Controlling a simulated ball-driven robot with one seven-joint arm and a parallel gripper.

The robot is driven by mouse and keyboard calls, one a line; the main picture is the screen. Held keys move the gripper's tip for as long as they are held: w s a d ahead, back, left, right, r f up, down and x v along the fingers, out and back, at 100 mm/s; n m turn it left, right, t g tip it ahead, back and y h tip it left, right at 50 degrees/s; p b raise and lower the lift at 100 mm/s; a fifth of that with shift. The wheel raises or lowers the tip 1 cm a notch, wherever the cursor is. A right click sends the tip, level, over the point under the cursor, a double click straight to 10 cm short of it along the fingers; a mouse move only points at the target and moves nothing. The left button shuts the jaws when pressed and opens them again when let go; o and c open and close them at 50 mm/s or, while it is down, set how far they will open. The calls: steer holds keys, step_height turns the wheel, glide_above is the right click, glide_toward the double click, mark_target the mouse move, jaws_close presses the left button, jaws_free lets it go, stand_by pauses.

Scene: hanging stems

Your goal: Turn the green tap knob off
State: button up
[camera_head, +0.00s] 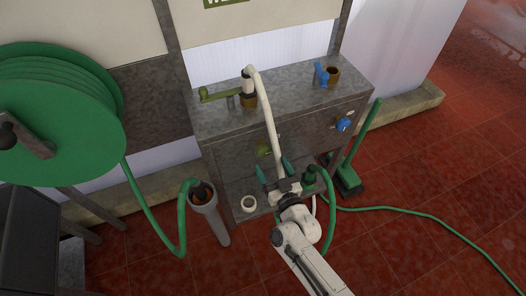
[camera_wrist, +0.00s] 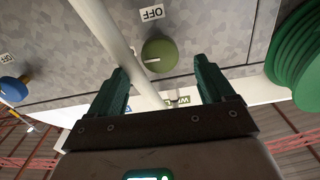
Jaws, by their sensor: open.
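The green tap knob (camera_head: 263,149) is on the front of a grey metal cabinet. In the wrist view the knob (camera_wrist: 160,54) is round, with a pale mark toward its left side. An OFF label (camera_wrist: 151,12) sits above it, upside down in that view. My gripper (camera_head: 274,167) is open, its two green fingers pointing at the cabinet front. In the wrist view my gripper (camera_wrist: 161,66) has its fingers on either side of the knob's line, apart from it. I cannot tell the remaining distance.
A white pipe (camera_head: 268,115) hangs before the cabinet and passes close beside the knob. A blue knob (camera_head: 343,124) is to the right. A green hose reel (camera_head: 60,150) stands left, a grey tube (camera_head: 212,215) lower left, and a green brush (camera_head: 347,178) right.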

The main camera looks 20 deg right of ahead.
mark_target(265, 154)
steer(key=w+b, duration=0.2)
steer(key=w, duration=0.5)
steer(key=shift+w, duration=0.1)
steer(key=c, duration=1)
steer(key=shift+c, duration=0.2)
